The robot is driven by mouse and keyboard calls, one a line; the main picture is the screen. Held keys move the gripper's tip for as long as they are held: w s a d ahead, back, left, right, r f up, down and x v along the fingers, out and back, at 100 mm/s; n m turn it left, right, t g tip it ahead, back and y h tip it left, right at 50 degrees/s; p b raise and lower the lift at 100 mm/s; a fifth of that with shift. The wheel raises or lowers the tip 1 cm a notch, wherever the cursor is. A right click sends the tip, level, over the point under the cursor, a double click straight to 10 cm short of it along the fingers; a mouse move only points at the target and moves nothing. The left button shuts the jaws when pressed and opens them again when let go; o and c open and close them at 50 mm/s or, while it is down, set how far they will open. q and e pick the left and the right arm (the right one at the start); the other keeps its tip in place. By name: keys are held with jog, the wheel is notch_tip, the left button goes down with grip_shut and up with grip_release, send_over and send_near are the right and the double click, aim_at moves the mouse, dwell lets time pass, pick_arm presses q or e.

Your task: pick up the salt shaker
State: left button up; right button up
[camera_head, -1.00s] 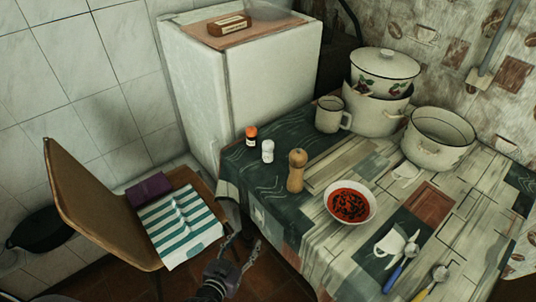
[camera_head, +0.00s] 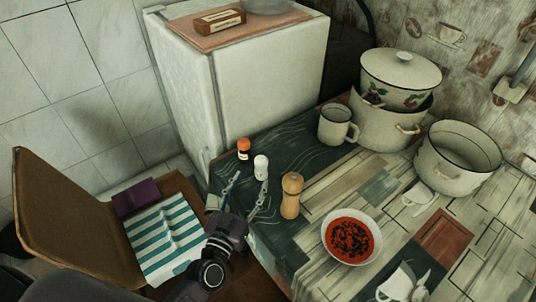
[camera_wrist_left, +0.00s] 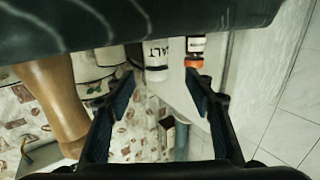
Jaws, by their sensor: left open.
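The salt shaker (camera_head: 261,168) is the small white one standing upright near the left edge of the table. It also shows upside down in the left wrist view (camera_wrist_left: 157,58), with "SALT" lettering partly cut off. My left gripper (camera_head: 247,196) is open and empty at the table's edge, on the near side of the shaker. In the left wrist view its fingertips (camera_wrist_left: 160,88) are spread, with the shaker between and beyond them. I see no contact. My right gripper is not in view.
An orange-capped bottle (camera_head: 243,149) stands just behind and left of the shaker. A wooden pepper mill (camera_head: 291,196) stands to its right, near a bowl of red soup (camera_head: 351,237). A mug (camera_head: 337,125) and pots are behind. A chair (camera_head: 75,215) is at left.

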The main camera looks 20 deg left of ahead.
aim_at(259, 171)
pick_arm(q)
jog(key=shift+w+d+f, duration=0.1)
jog(key=shift+w+f, duration=0.05)
jog(key=shift+w, duration=0.95)
jog(key=shift+w+d+b, duration=0.2)
jog(key=shift+w+b, duration=0.65)
jog(key=shift+w, duration=0.15)
jog(key=w, duration=0.2)
jog(key=shift+w+d+f+b, duration=0.25)
jog(key=shift+w+b, duration=0.1)
jog(key=shift+w, duration=0.6)
jog(key=c, duration=1.2)
jog(key=shift+r, duration=0.1)
jog(key=shift+c, duration=0.5)
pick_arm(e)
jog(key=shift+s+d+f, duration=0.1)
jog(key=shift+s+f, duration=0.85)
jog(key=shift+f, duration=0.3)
